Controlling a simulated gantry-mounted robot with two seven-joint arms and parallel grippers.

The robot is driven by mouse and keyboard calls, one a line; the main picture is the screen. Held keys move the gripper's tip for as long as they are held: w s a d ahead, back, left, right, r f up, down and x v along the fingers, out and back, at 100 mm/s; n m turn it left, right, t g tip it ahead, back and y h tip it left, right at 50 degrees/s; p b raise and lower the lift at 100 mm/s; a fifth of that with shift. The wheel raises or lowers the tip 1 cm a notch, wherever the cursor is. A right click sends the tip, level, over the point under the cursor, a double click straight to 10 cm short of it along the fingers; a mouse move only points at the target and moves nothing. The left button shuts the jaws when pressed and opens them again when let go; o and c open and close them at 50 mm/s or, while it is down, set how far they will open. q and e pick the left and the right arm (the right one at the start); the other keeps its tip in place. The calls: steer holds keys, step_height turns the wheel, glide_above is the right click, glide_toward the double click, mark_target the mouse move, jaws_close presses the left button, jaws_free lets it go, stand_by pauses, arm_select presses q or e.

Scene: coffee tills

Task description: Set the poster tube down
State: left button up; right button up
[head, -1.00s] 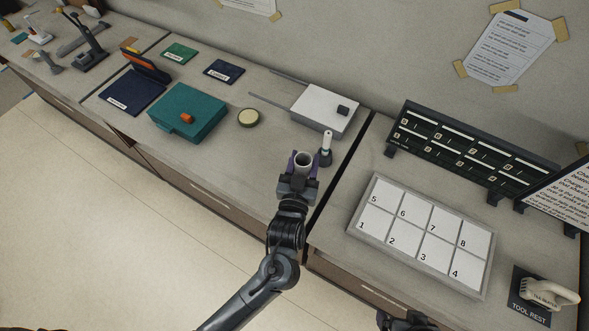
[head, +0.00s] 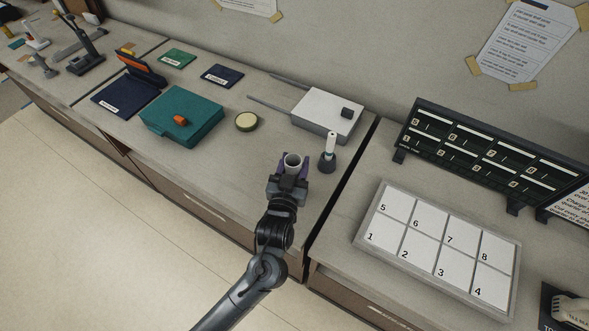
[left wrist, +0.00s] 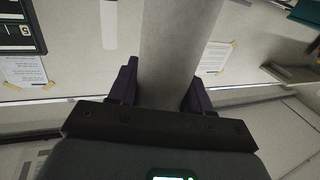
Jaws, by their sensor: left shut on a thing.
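The poster tube (head: 293,160) is a pale grey cylinder with an open top end, held upright in my left gripper (head: 291,165) in the head view. The gripper's purple fingers are shut on its two sides. In the left wrist view the tube (left wrist: 178,50) runs up between the fingers (left wrist: 165,88). The tube is over or on the counter (head: 238,165) near its front edge; its lower end is hidden by the gripper, so I cannot tell whether it touches. My right gripper is not in view.
A small dark stand with a white upright piece (head: 328,155) is just right of the tube. A numbered tray (head: 366,238) lies right of the counter gap.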

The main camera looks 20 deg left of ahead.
arm_select(q)
steer(key=shift+f, duration=0.1)
steer(key=shift+f, duration=0.1)
steer(key=o, duration=1.2)
steer(key=shift+f, duration=0.1)
